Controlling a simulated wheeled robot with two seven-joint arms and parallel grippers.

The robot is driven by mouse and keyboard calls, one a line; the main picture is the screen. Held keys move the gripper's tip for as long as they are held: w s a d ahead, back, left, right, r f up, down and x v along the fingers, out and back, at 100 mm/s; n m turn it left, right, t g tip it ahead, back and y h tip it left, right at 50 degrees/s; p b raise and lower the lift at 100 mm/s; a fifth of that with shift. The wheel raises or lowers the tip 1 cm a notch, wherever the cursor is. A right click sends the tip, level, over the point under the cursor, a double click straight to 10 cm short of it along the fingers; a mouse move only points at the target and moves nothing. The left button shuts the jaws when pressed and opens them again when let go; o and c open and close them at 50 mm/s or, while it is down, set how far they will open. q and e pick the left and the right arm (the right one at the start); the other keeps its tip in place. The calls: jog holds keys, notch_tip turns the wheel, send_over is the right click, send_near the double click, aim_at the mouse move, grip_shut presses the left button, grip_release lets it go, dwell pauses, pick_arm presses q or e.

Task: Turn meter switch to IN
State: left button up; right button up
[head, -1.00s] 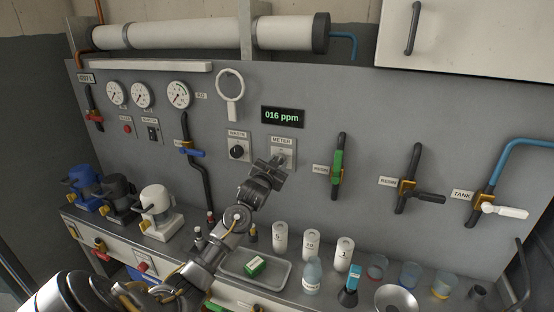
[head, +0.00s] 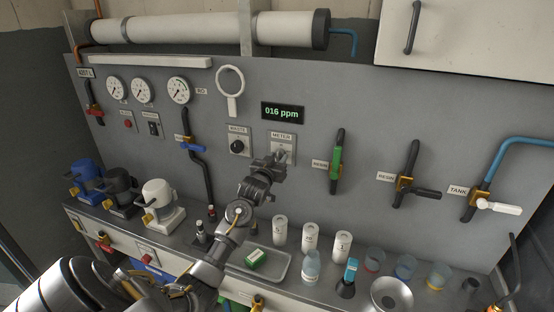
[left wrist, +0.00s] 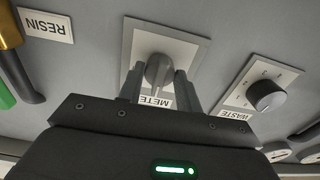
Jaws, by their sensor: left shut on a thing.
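The meter switch is a grey knob on a light square plate (head: 290,144) labelled METER, below the green 016 ppm display (head: 283,114). My left gripper (head: 279,157) reaches up to it from below. In the left wrist view the meter knob (left wrist: 158,70) sits between the two dark fingers of my left gripper (left wrist: 160,88), which is shut on it. The position words on the plate are too small or hidden to read, so I cannot tell where the switch points. My right gripper is not seen.
The WASTE knob (head: 237,147) is just left of the meter plate. A green-handled RESIN valve (head: 336,162) is to its right.

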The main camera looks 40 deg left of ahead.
pick_arm(q)
jog(key=shift+f, duration=0.1)
jog(key=o, duration=1)
jog(key=shift+s+d, duration=0.15)
jog(key=shift+s, duration=0.15)
jog(key=shift+b+v, duration=1.45)
jog(key=shift+v, duration=3.7)
